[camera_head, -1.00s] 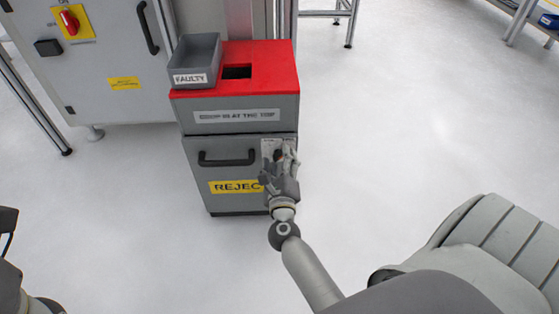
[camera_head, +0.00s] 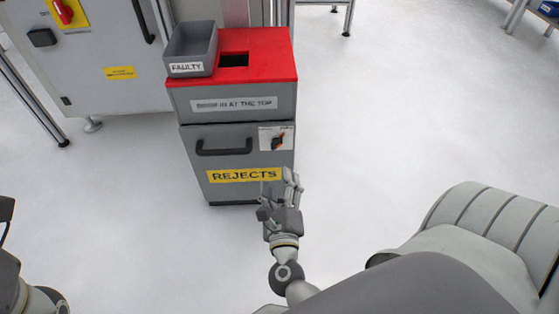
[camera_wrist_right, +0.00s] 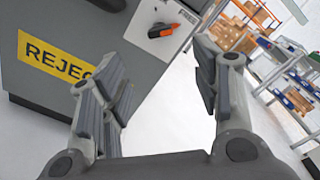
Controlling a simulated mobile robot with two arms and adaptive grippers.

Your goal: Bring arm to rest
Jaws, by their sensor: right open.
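My right gripper (camera_head: 280,188) is open and empty. In the head view it is in front of the lower right part of the grey rejects bin (camera_head: 195,170), its fingers overlapping the end of the yellow REJECTS label. In the right wrist view the two fingers (camera_wrist_right: 165,95) are spread wide, with floor between them. The bin's orange-and-black rotary knob (camera_head: 277,143) is beyond the fingertips and clear of them; it also shows in the wrist view (camera_wrist_right: 164,30). At the head view's lower left only part of my left arm shows, and its fingers cannot be made out.
The bin has a red top (camera_head: 265,50) with a dark square opening. A grey FAULTY tray (camera_head: 192,47) stands on its left side. A grey cabinet (camera_head: 105,50) is behind at the left. Open pale floor (camera_head: 400,110) lies to the right. Shelves with boxes (camera_wrist_right: 265,20) stand far off.

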